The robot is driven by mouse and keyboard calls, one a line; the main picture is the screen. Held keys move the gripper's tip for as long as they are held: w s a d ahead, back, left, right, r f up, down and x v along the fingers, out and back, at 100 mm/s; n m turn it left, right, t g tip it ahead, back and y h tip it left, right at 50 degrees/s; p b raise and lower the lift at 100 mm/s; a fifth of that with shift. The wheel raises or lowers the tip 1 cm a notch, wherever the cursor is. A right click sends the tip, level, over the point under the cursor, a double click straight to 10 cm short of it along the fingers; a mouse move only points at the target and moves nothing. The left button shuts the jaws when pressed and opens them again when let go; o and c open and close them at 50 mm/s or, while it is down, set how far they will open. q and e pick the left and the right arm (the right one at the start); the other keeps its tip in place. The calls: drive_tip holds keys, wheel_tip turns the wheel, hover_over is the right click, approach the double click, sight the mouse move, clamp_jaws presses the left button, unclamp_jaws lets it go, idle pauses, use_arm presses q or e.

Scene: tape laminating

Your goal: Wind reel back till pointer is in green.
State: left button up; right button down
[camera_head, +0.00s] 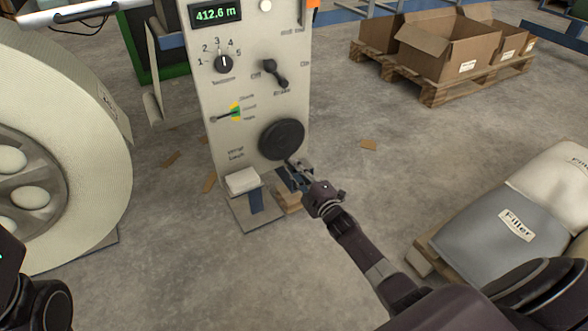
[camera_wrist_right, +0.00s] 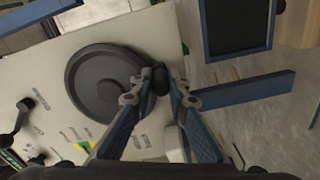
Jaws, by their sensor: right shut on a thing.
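The black handwheel (camera_head: 282,139) is on the front of the pale control panel (camera_head: 245,75). It also shows in the right wrist view (camera_wrist_right: 104,82). My right gripper (camera_head: 296,170) is shut on the wheel's dark knob (camera_wrist_right: 160,80), at the wheel's lower edge in the head view. The small gauge (camera_head: 236,112) to the left of the wheel has a yellow and green band. Its dark pointer (camera_head: 224,116) reaches toward the green part; the exact tip position is too small to tell. The large cream reel (camera_head: 105,75) stands at the left. My left gripper is out of view.
A display (camera_head: 215,14) reads 412.6 m. Below it are a numbered dial (camera_head: 223,64) and a black lever (camera_head: 275,73). A white block (camera_head: 242,181) is at the panel's foot. Filler sacks (camera_head: 500,235) lie at the right; boxes (camera_head: 445,50) sit on a pallet behind.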

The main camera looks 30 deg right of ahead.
drive_tip(key=shift+d, duration=0.45)
drive_tip(key=c, duration=1.9)
unclamp_jaws()
drive_tip(key=shift+s, duration=0.1)
drive_tip(key=shift+c, duration=0.2)
drive_tip(key=shift+o, duration=0.5)
drive_tip(key=shift+a, duration=0.1)
drive_tip(key=shift+a, duration=0.1)
drive_tip(key=s, duration=1.2)
drive_tip(key=shift+d, duration=0.25)
